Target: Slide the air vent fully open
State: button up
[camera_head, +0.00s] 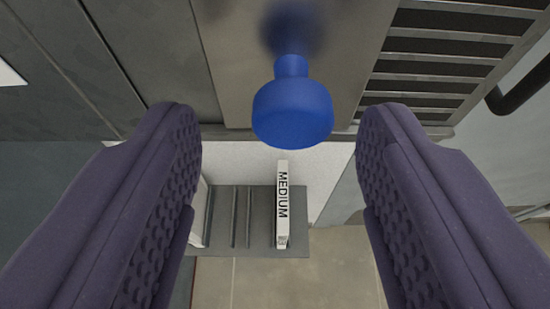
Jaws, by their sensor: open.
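A blue knob (292,112) stands out from a plain metal plate (235,75), which looks like the sliding cover of the air vent. To the right of the plate, dark slots between metal slats (440,65) are uncovered. My gripper (281,120) is open, with one purple ridged finger on each side of the knob. There is a gap between the knob and each finger, and nothing is held. How much of the vent lies behind the plate cannot be seen.
Below the vent, a grey slotted rack (240,218) holds a white plate marked MEDIUM (283,205). A black curved handle (520,92) is at the right edge. Tiled floor (290,285) shows at the bottom.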

jog(key=p+v, duration=0.1)
jog(key=v, duration=0.4)
jog(key=shift+s+r, duration=0.1)
jog(key=shift+s, duration=0.2)
jog(key=w+d+r+t+y, duration=0.1)
jog(key=w+r+y, duration=0.15)
jog(key=r, duration=0.85)
jog(key=w+d+r+t+y, duration=0.1)
jog(key=w+d+r+y, duration=0.15)
jog(key=r, duration=0.75)
jog(key=s+d+r+h, duration=0.1)
jog(key=s+d+r, duration=0.3)
jog(key=r, duration=0.3)
jog(key=s+d+r+h+b, duration=0.1)
jog(key=s+d+r+h, duration=0.1)
jog(key=s+d+r, duration=0.2)
jog(key=s+d+r+h, duration=0.1)
jog(key=s+d+r, duration=0.3)
jog(key=d+r, duration=0.5)
notch_tip(320, 180, up, 3)
jog(key=shift+s+r+h, duration=0.15)
jog(key=shift+s+h, duration=0.1)
jog(key=shift+h, duration=0.05)
